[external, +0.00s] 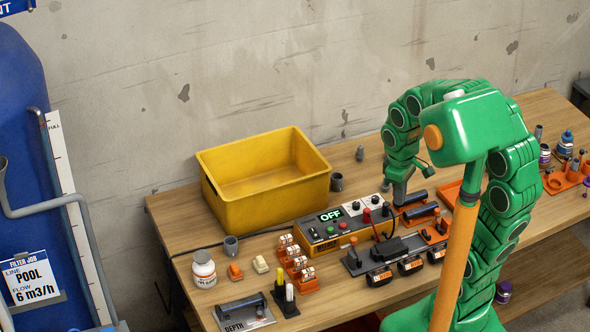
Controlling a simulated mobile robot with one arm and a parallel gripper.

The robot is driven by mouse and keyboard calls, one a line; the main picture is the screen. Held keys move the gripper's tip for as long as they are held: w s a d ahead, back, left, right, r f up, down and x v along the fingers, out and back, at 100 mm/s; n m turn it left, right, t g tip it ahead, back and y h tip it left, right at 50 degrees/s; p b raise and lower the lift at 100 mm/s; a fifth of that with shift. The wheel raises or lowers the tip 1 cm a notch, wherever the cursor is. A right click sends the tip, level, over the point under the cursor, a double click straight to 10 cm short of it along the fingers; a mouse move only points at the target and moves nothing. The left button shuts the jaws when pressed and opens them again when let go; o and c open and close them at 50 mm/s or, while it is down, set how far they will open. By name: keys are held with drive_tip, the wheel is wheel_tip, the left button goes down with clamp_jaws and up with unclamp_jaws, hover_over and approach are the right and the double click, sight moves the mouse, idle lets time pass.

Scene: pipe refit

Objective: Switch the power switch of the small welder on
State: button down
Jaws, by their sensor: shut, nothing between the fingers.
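The small welder appears to be the yellow-orange and dark box (320,243) on the workbench, right of the yellow bin. Its green display (330,215) reads OFF. Small round controls sit on its top below the display, and white panels with dark knobs (375,199) stand at its back right. I cannot tell which control is the power switch. My gripper (402,203) points down at the right of the welder, close to the knobs and dark-and-orange parts. It is shut and empty; its tips are small, and I cannot tell whether they touch anything.
The yellow bin (228,202) stands empty behind the welder. Black tools (410,264) and cables crowd the front. My arm covers part of the right side.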

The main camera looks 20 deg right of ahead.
drive_tip(key=w+a+f+n+t, duration=0.1)
drive_tip(key=w+a+f+n, duration=0.2)
drive_tip(key=w+a+n, duration=0.2)
drive_tip(key=w+a+f+n+t, duration=0.1)
drive_tip(key=w+a+f+n, duration=0.2)
drive_tip(key=w+a+n, duration=0.3)
drive_tip(key=w+a, duration=0.4)
drive_tip(key=w, duration=0.3)
drive_tip(key=shift+a+f, duration=0.15)
drive_tip(key=shift+f, duration=0.15)
drive_tip(key=shift+f, duration=0.1)
hover_over(312, 230)
drive_tip(key=f, duration=1.2)
drive_tip(key=shift+s, duration=0.3)
drive_tip(key=shift+w+f, duration=0.2)
drive_tip(key=shift+f, duration=0.7)
drive_tip(key=shift+f, duration=0.15)
drive_tip(key=shift+s, duration=0.75)
drive_tip(key=shift+r, duration=0.2)
